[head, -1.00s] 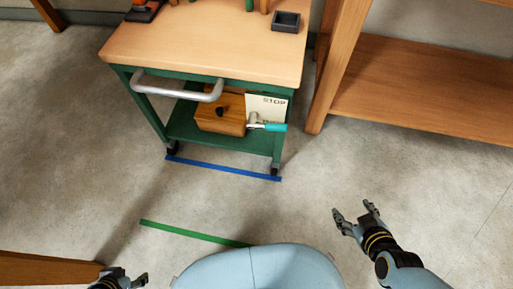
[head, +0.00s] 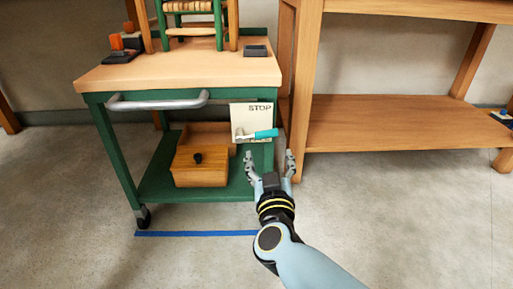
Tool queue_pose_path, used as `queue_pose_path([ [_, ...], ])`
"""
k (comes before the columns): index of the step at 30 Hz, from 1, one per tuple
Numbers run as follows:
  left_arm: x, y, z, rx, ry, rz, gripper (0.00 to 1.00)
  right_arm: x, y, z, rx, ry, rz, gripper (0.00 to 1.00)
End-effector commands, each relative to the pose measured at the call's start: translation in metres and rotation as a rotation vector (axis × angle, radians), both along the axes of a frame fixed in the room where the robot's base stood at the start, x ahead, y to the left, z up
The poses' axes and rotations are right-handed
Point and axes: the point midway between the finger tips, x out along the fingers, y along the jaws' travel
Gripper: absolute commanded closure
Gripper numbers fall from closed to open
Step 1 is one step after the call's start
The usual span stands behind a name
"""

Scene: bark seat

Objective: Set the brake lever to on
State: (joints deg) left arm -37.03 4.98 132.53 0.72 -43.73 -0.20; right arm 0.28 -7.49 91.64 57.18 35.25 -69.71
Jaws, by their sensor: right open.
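The brake lever (head: 264,134) has a teal grip on a pale metal arm and points to the right, roughly level. It is mounted in front of a white plate (head: 250,113) marked STOP, at the right front of the green cart (head: 112,155). Lower lettering on the plate is mostly hidden behind the lever. My right gripper (head: 270,161) is open and empty, its fingers pointing up just below the lever, apart from it in the picture. My left gripper is out of view.
The cart has a wooden top (head: 180,70), a grey handle (head: 158,102) and a wooden box (head: 199,165) on its lower shelf. A wooden shelf unit (head: 400,123) stands close at right. Blue tape (head: 195,234) lies on the floor, which is clear in front.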

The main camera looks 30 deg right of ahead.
Motion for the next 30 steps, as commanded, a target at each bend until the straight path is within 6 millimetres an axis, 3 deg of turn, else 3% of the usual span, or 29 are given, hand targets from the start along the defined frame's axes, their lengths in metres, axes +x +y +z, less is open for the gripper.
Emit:
queue_pose_path([
  [9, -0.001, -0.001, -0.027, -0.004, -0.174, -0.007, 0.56, 0.048, -0.03, -0.002, -0.003, 0.0, 0.002, 0.33],
  [15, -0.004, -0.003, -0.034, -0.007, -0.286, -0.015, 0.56, 0.073, -0.045, -0.002, -0.002, 0.002, 0.002, 0.33],
  [21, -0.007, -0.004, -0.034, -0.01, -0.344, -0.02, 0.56, 0.085, -0.052, 0.0, -0.001, 0.001, 0.003, 0.33],
  [30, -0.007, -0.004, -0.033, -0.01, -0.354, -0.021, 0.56, 0.086, -0.052, 0.001, -0.002, 0.001, 0.002, 0.33],
])
